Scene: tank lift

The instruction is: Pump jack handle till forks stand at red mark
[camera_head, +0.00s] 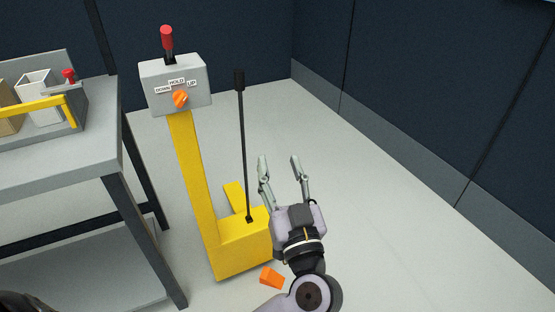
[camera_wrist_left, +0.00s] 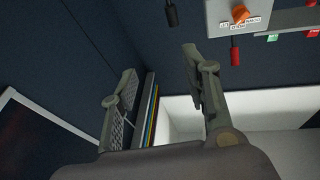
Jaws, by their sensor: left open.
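The jack handle is a thin black rod with a thicker black grip (camera_head: 239,80); it stands nearly upright from the low yellow base of the jack (camera_head: 195,185). The grip's end also shows at the top of the left wrist view (camera_wrist_left: 171,13). My left gripper (camera_head: 279,160) is open and empty, right of the rod and lower than the grip, apart from it in the picture. It also shows in the left wrist view (camera_wrist_left: 160,62). The grey control box (camera_head: 175,82) has an orange knob (camera_head: 180,99) and DOWN, HOLD, UP labels. I cannot make out forks or red mark.
A red-topped lever (camera_head: 167,38) rises from the box. A grey workbench (camera_head: 70,155) with a yellow-handled tray (camera_head: 40,105) stands at the left. An orange wedge (camera_head: 271,276) lies low by the base. Dark walls close the back and right; the floor at right is clear.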

